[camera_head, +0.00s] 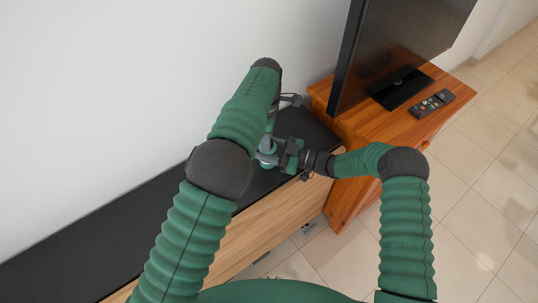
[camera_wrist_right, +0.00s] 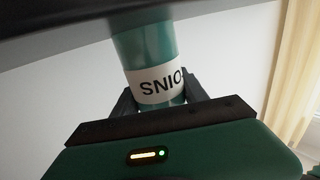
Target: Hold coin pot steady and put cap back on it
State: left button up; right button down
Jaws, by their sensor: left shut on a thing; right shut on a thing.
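The coin pot is a teal cylinder (camera_wrist_right: 155,48) with a white band and black lettering, upside down in the right wrist view. In the head view the pot (camera_head: 267,162) shows only in part, on the black cabinet top. My right gripper (camera_wrist_right: 160,98) has a dark finger on each side of the pot and is shut on it. In the head view my right gripper (camera_head: 275,158) reaches in from the right. My left gripper (camera_head: 268,143) comes down from above, over the pot, shut on what appears to be the cap, which is largely hidden.
The long low cabinet has a black top (camera_head: 100,229) and wood front. Beside it stands an orange-brown wooden cabinet (camera_head: 357,128) with a television (camera_head: 398,45) and a remote (camera_head: 432,103). A white wall is close behind. The black top is clear toward the left.

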pick_arm(q)
grip_shut()
